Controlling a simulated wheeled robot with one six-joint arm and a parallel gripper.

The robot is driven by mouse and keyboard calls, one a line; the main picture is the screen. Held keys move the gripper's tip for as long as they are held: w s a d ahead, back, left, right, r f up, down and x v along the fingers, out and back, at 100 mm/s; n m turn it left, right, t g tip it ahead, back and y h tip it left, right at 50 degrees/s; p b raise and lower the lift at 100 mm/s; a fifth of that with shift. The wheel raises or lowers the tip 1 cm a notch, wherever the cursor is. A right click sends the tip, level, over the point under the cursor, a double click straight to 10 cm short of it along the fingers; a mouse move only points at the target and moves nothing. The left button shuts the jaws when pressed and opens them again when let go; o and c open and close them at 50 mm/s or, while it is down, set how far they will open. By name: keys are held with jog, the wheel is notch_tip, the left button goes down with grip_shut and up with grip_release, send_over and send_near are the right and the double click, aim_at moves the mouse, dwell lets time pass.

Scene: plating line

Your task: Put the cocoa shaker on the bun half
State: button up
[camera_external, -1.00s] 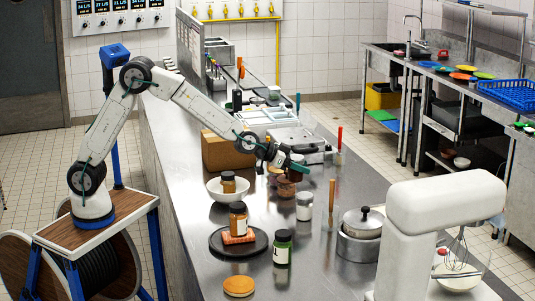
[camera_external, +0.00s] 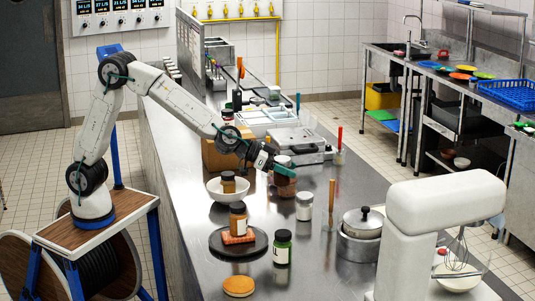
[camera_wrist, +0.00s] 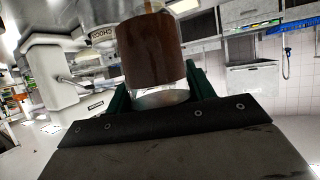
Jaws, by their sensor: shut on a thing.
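My gripper (camera_external: 280,170) is shut on the cocoa shaker (camera_wrist: 152,50), a clear container with dark brown contents that fills the upper middle of the wrist view. In the external view the shaker's pale end (camera_external: 283,160) shows just above the jaws, over the counter's middle. Its lower part is hard to separate from a brown item there. The bun half (camera_external: 239,286), a flat tan-orange disc, lies on the near end of the counter. It is well apart from my gripper, with nothing on it.
A dark plate (camera_external: 217,247) holds a salmon-coloured piece with an amber jar (camera_external: 238,218) on it. A white bowl (camera_external: 214,193) holds another amber jar. A green jar (camera_external: 282,247), a white-lidded jar (camera_external: 304,207), a pot (camera_external: 361,245) and a mixer (camera_external: 408,240) stand nearby.

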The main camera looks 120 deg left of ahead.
jog(key=s+d+m+t+h, duration=0.15)
jog(key=s+d, duration=0.35)
jog(key=d, duration=1.2)
jog(key=s+d+m+g+h, duration=0.1)
jog(key=s+d+m+h, duration=0.25)
jog(key=d, duration=1.35)
send_over(244, 282)
jog(key=shift+n+t, duration=0.25)
jog(key=shift+n, duration=0.15)
notch_tip(244, 282, down, 9)
jog(key=shift+r, duration=0.1)
jog(key=shift+w, duration=0.1)
jog(key=shift+f, duration=1.8)
